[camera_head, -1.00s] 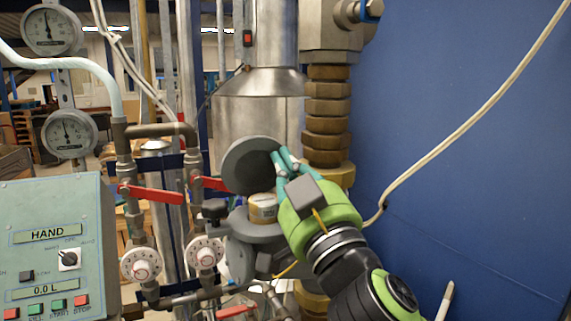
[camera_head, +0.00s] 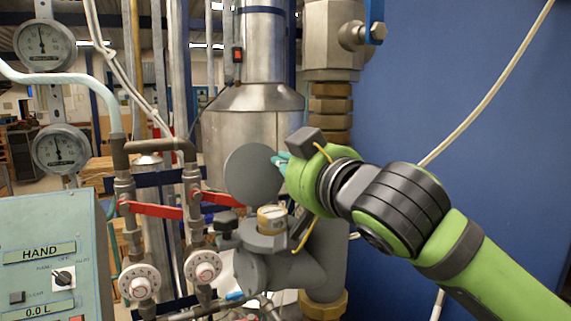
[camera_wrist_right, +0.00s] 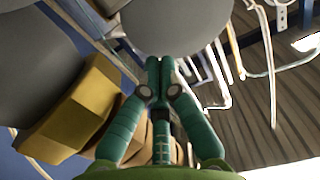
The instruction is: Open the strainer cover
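The cover (camera_head: 254,175), a round grey disc, stands raised on edge above a grey round housing (camera_head: 265,240). It also shows at the top of the right wrist view (camera_wrist_right: 175,22). A short cylinder (camera_head: 271,218) with a pale, brass-coloured side is exposed on top of the housing. My right gripper (camera_head: 281,161) is at the disc's right edge, largely hidden behind its own wrist. In the right wrist view its teal fingers (camera_wrist_right: 160,62) are together at the disc's rim; whether they grip or only touch it is unclear. My left gripper is not in view.
Red-handled valves (camera_head: 150,210) and dial knobs (camera_head: 204,266) stand left of the housing. A control panel (camera_head: 50,270) is at the lower left, below pressure gauges (camera_head: 60,148). A steel tank (camera_head: 250,120) and brass fittings (camera_head: 330,105) stand behind. A blue wall (camera_head: 480,120) is at right.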

